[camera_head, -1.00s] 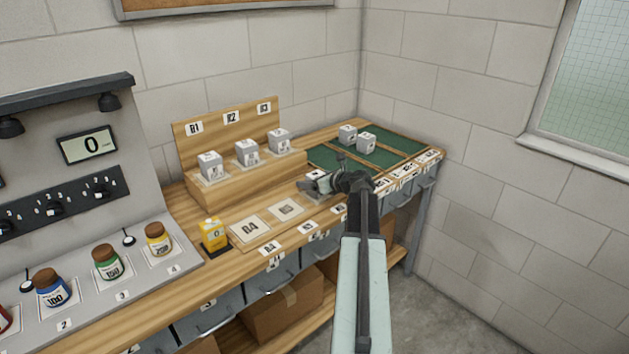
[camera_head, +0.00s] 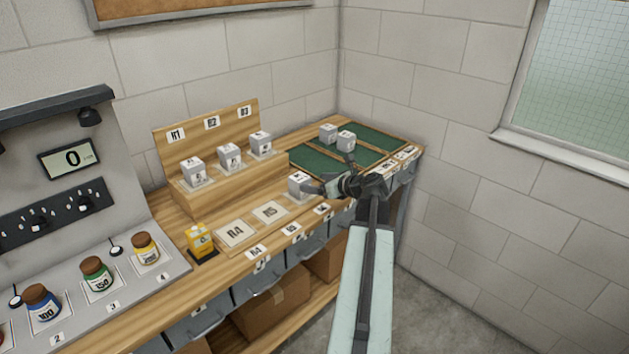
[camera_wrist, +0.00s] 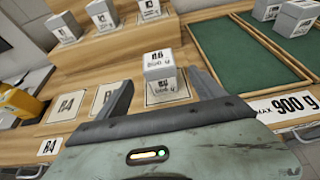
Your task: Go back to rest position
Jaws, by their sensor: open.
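My gripper (camera_head: 328,184) is open and empty above the workbench, next to a grey box (camera_head: 300,186). The box appears apart from the fingers. My arm reaches in from the lower right.
Several grey boxes stand on the wooden stepped rack (camera_head: 212,163). A yellow device (camera_head: 200,241) and a grey panel with jars (camera_head: 146,248) are left. Empty squares (camera_head: 235,233) lie in front. Open floor shows at right.

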